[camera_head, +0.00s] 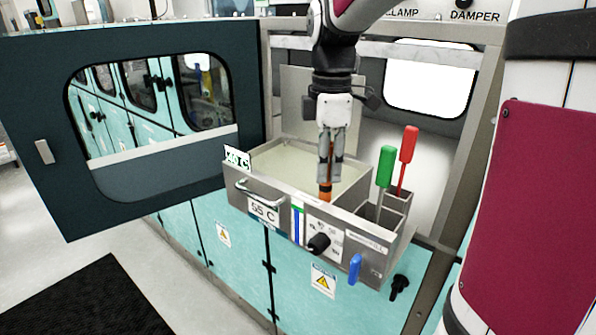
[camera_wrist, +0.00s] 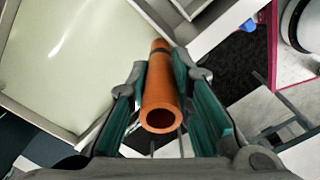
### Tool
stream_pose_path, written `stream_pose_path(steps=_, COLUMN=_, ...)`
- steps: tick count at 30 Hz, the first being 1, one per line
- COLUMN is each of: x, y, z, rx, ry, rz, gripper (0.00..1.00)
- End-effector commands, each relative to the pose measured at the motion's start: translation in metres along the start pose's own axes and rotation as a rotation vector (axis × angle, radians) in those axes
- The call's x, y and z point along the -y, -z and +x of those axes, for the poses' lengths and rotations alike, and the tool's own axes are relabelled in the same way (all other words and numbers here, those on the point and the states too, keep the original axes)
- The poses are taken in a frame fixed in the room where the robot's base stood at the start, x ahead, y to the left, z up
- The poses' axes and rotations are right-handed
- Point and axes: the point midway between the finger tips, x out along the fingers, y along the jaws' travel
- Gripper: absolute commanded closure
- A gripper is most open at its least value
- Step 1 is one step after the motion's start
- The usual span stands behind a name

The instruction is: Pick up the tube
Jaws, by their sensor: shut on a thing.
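The tube is an orange hollow cylinder. In the wrist view the tube (camera_wrist: 160,98) stands between the two green-padded fingers of my gripper (camera_wrist: 166,108), its open end facing the camera. My gripper is shut on it. In the head view my gripper (camera_head: 328,155) points straight down over the front part of the steel bath (camera_head: 262,205). The orange tube (camera_head: 325,187) shows below the fingertips, close to the bath's front wall. Its lower end is hidden behind that wall, so I cannot tell whether it touches anything.
A side holder (camera_head: 395,212) on the bath's right holds a green-handled tool (camera_head: 386,168) and a red-handled tool (camera_head: 407,150), both close to my gripper. An open windowed door (camera_head: 50,195) stands at left. A dark mat (camera_head: 90,305) lies on the floor.

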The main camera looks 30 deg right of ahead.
Motion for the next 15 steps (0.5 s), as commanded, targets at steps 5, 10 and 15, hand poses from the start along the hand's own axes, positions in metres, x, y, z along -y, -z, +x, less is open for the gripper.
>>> stream_pose_path(steps=5, x=-0.002, y=0.000, z=-0.032, rx=0.000, ry=-0.005, rz=0.001, gripper=1.00)
stream_pose_path(steps=10, x=-0.002, y=0.000, z=-0.062, rx=0.000, ry=-0.005, rz=0.001, gripper=1.00)
stream_pose_path(steps=15, x=-0.002, y=0.000, z=-0.092, rx=0.000, ry=-0.004, rz=0.002, gripper=1.00)
